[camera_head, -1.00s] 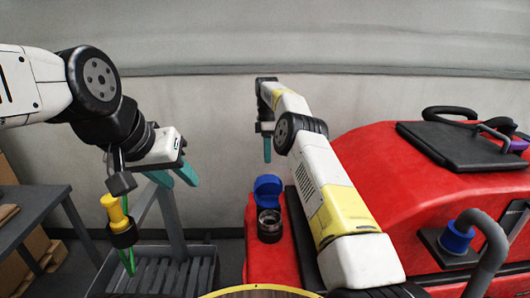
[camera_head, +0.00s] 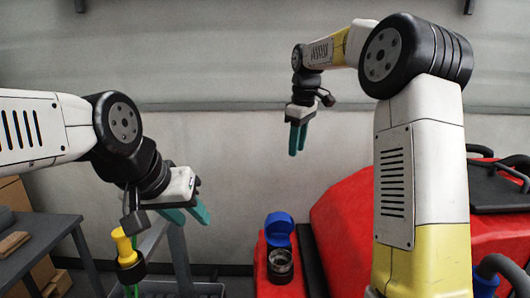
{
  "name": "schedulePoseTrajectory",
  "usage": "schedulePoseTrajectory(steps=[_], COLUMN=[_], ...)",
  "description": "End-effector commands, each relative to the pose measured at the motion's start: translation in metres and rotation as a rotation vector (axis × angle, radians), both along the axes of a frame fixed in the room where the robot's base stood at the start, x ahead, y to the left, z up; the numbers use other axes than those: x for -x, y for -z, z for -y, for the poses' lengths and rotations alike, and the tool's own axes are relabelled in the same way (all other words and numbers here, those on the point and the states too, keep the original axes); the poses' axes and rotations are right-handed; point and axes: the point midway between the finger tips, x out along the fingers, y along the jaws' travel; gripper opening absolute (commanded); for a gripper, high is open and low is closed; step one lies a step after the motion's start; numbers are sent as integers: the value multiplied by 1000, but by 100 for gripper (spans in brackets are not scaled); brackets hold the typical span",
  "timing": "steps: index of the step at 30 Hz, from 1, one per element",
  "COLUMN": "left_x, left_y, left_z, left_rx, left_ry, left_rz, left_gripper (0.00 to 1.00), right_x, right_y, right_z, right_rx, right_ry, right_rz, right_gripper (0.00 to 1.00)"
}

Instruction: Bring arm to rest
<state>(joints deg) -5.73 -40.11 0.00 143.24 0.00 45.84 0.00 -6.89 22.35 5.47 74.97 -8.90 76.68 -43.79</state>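My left gripper (camera_head: 188,214) has teal fingers, which are spread apart with nothing between them. It hangs on the left, above and to the right of a yellow-topped nozzle with a black collar (camera_head: 124,245). My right gripper (camera_head: 297,140) points down in front of the grey wall, above and behind the blue-lidded filler opening. Its teal fingers look close together and hold nothing visible; the angle hides their gap. My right arm is bent, its elbow high at the upper right.
A red scrubber machine (camera_head: 342,212) stands at the right, with a filler opening under a raised blue lid (camera_head: 279,231). A grey table (camera_head: 40,242) with a brown object is at the left. The space between the grippers is clear.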

Motion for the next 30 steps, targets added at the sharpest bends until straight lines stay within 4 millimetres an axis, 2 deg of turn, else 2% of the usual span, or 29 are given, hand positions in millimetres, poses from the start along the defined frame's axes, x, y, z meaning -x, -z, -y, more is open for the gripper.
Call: schedulePoseTrajectory(steps=[1, 6, 14, 20, 24, 30], left_x=[0, 0, 0, 0, 0, 0], left_y=[0, 0, 0, 0, 0, 0], left_z=[0, 0, 0, 0, 0, 0], left_rx=[0, 0, 0, 0, 0, 0], left_ry=[0, 0, 0, 0, 0, 0], left_rz=[0, 0, 0, 0, 0, 0], left_gripper=[36, 36, 36, 36, 36, 36], right_x=[16, 67, 150, 215, 257, 296], right_y=[-10, -29, -35, -20, -1, 25], right_z=[5, 18, 34, 43, 46, 47], right_rx=[-10, -57, -153, -246, -317, -400], right_ry=[39, 186, 415, 595, 716, 841], right_rz=[19, 76, 154, 202, 231, 254], right_gripper=[33, 33, 33, 33, 33, 33])
